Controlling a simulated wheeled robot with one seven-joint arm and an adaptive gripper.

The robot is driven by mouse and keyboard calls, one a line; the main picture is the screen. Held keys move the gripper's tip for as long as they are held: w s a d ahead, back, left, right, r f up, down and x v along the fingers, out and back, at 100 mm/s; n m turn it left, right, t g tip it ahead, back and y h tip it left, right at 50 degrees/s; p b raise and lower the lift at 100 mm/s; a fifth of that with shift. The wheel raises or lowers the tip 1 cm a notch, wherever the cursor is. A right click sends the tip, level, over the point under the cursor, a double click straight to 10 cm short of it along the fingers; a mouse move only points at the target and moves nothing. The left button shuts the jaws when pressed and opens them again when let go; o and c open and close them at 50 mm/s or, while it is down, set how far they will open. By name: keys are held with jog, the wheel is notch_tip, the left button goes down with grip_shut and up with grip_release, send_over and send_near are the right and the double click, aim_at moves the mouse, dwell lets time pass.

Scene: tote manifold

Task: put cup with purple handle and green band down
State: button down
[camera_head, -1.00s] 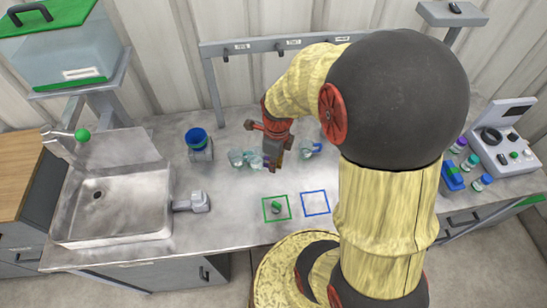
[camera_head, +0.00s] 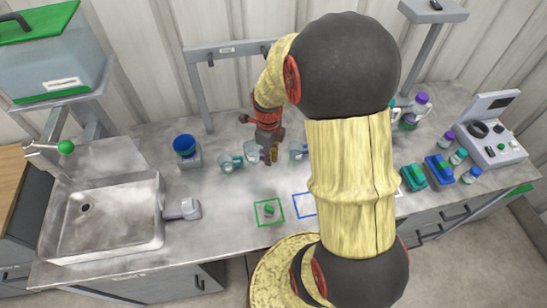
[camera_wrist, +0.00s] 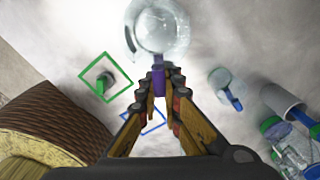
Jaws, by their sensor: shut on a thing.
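My gripper (camera_wrist: 158,82) is shut on the purple handle (camera_wrist: 158,84) of a clear cup (camera_wrist: 155,30), which also shows in the head view (camera_head: 251,151). In the wrist view the cup is beyond my fingertips, partly cut off by the top edge. Its green band cannot be made out clearly. In the head view my gripper (camera_head: 267,151) is over the back middle of the counter, between two other clear cups. I cannot tell whether the held cup touches the counter.
One clear cup (camera_head: 230,162) stands left of the held one, and a blue-handled cup (camera_head: 298,151) stands right. A green outlined square (camera_head: 269,211) with a small object and a blue outlined square (camera_head: 304,205) lie in front. The sink (camera_head: 105,220) is at left.

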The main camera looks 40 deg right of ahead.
jog(key=w+d+f, duration=0.1)
jog(key=d+f, duration=0.1)
jog(key=w+d+f+b, duration=0.1)
jog(key=d+f, duration=0.1)
jog(key=w+d+f, duration=0.2)
jog(key=shift+d+f, duration=0.35)
jog(key=shift+f, duration=0.05)
jog(key=shift+w+d+f+b, duration=0.1)
jog(key=shift+d+f+b, duration=0.1)
jog(key=shift+f, duration=0.6)
jog(key=shift+w+d+f+b, duration=0.1)
jog(key=shift+f+b, duration=0.05)
jog(key=shift+f, duration=0.65)
jog(key=shift+a+f, duration=0.1)
jog(key=shift+f, duration=0.1)
jog(key=c, duration=2)
grip_release()
jog(key=shift+c, duration=0.2)
jog(key=shift+o, duration=0.3)
